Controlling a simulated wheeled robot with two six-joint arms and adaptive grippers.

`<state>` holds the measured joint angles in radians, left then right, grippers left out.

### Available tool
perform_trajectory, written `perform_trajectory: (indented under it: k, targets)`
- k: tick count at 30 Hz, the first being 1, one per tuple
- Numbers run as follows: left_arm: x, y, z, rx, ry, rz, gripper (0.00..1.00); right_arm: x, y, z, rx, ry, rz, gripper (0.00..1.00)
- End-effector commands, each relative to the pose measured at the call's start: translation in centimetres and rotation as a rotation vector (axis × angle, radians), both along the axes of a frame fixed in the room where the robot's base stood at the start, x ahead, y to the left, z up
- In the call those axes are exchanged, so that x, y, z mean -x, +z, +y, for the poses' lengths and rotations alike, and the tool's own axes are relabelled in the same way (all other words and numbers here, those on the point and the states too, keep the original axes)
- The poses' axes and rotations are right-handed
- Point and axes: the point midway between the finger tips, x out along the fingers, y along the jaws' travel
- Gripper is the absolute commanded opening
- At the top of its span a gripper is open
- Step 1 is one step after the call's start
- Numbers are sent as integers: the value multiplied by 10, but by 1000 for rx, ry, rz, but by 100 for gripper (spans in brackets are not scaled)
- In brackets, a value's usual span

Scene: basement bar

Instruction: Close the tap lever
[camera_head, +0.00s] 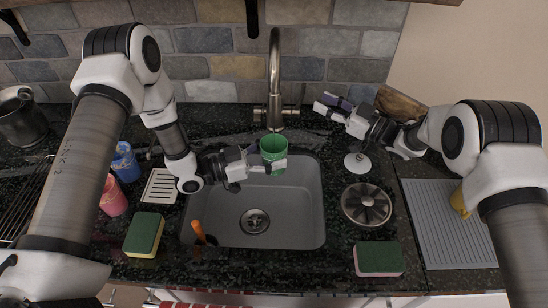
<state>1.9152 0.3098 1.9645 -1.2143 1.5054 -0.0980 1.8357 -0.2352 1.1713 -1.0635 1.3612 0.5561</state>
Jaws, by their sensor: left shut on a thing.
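The silver tap (274,70) rises behind the sink, with a short lever (291,111) at the right of its base. I cannot tell whether the lever is open, and no water stream is clear. My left gripper (268,160) is over the sink, shut on a green cup (273,148) below the spout. The cup is held upright, and its far side is hidden. My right gripper (326,103) is right of the tap, apart from the lever, with its fingers pointing left. It looks open and empty.
The grey sink (311,215) holds an orange-handled tool (198,231) at its left edge. Sponges (144,235), (379,259) lie in front on both sides. A round strainer (366,204) and a ridged drainboard (448,235) are at right.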

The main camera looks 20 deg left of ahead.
Motion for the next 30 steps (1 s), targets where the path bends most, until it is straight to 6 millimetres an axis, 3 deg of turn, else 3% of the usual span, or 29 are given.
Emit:
perform_trajectory:
  k: [2, 5, 6, 11, 17, 24, 27, 30]
  targets:
    - [0, 0, 0, 1, 0, -1, 19, 0, 0, 0, 0, 0, 0, 38]
    - [0, 0, 0, 1, 0, -1, 19, 0, 0, 0, 3, -1, -10, 6]
    - [0, 0, 0, 1, 0, -1, 19, 0, 0, 0, 8, -2, -27, 0]
    - [0, 0, 0, 1, 0, -1, 19, 2, 1, 0, 67, -11, -247, 0]
    - [0, 0, 0, 1, 0, -1, 19, 20, -11, -5, 207, -30, -741, 0]
    - [0, 0, 0, 1, 0, -1, 19, 48, -21, -30, 378, -75, -1333, 0]
    - [0, 0, 0, 1, 0, -1, 19, 60, -22, -43, 437, -98, -1515, 0]
    - [0, 1, 0, 1, 0, -1, 19, 71, -18, -63, 476, -118, -1582, 0]
